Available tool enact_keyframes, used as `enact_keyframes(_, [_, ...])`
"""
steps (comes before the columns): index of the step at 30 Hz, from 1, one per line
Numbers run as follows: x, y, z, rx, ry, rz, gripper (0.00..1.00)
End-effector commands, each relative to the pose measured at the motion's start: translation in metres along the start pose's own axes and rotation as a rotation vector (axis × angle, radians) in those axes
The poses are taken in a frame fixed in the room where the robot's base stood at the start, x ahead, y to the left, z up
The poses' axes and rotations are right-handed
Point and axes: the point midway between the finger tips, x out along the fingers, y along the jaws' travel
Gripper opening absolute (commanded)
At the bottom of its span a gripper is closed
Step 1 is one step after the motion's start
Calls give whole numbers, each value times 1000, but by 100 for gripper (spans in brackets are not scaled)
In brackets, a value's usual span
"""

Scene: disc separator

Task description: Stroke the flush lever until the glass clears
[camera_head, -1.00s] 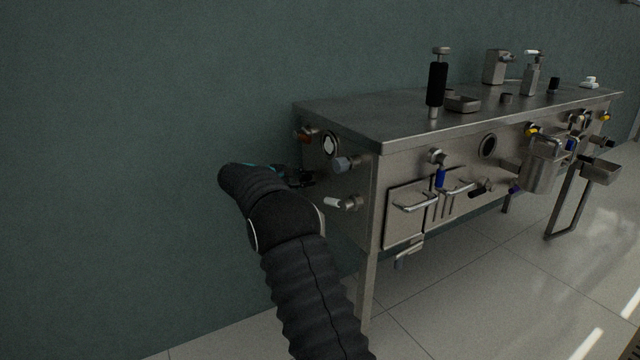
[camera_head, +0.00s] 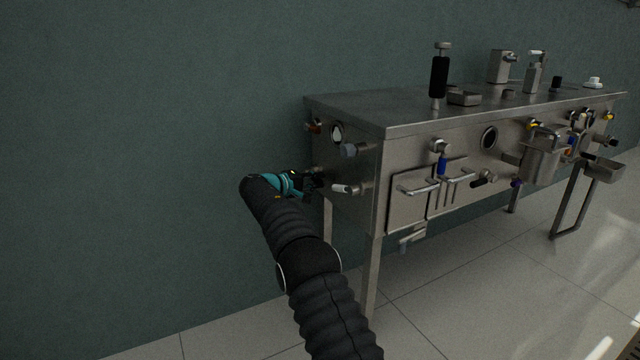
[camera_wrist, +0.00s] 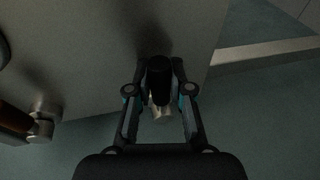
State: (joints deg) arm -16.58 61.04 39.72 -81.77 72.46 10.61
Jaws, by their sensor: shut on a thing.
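My gripper (camera_head: 312,182) is at the left end panel of the steel separator cabinet (camera_head: 352,116). In the wrist view my gripper (camera_wrist: 160,72) is shut on the black grip of a lever (camera_wrist: 158,84), the likely flush lever, with a metal end (camera_wrist: 162,116) showing between the fingers. In the head view my gripper hides this lever. A round sight glass (camera_head: 337,134) with a dark rim sits higher on the end panel. It looks pale, but is too small for me to tell how clear it is.
A red-brown handle (camera_head: 314,127) is left of the glass; a brown handle (camera_wrist: 14,118) shows in the wrist view. A grey-blue knob (camera_head: 350,150) and a white-tipped lever (camera_head: 342,189) stick out close by. The wall (camera_head: 130,150) is behind; floor is free at left.

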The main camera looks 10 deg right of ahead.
Motion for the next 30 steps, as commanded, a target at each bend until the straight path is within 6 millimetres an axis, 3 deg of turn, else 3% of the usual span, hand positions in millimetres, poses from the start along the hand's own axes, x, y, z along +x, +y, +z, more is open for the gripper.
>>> enact_keyframes(13, [0,-2,-1,8,0,2,0])
enact_keyframes(14, [0,-2,-1,8,0,2,28])
enact_keyframes(16, [-2,-2,-2,7,2,2,45])
enact_keyframes(30, [-16,-3,-7,5,16,1,46])
